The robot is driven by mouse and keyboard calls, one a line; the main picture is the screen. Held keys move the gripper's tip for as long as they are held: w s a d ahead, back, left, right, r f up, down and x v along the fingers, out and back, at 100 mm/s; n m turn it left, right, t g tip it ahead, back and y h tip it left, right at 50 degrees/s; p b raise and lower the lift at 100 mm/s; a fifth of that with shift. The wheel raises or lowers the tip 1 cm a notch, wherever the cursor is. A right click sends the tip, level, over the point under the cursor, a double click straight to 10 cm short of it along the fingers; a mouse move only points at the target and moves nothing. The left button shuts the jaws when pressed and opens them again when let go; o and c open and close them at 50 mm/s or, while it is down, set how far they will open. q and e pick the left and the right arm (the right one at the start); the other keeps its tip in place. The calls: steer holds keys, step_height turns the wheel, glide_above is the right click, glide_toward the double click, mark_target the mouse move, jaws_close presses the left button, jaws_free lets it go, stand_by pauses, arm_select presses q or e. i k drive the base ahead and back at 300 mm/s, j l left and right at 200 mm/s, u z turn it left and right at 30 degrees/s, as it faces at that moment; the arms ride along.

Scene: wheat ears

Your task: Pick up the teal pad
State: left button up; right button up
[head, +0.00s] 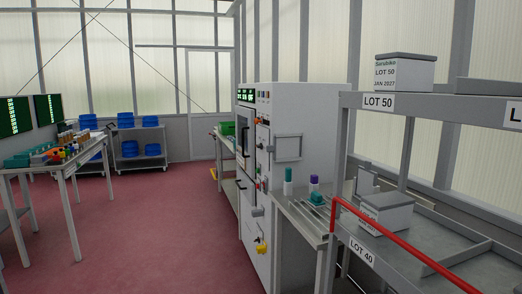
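A small teal object (316,198), possibly the teal pad, sits on the grey bench beside the white machine, right of centre. It is too small to make out its exact shape. A larger teal item (17,161) lies at the left end of the table on the left; I cannot tell whether it is a pad. Neither of my grippers is in view.
A white bottle with a teal cap (288,182) and a purple-capped one (313,184) stand on the bench. The white machine (285,150) stands behind. A red bar (420,258) crosses the grey shelf rack (440,103). The red floor (150,225) is clear.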

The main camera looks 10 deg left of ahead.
mark_target(315, 201)
steer(key=z, duration=0.35)
steer(key=i+j+z, duration=0.45)
steer(key=j, duration=0.15)
steer(key=j+z, duration=0.2)
steer(key=i+j+z, duration=0.25)
steer(key=j, duration=0.2)
steer(key=k, duration=0.1)
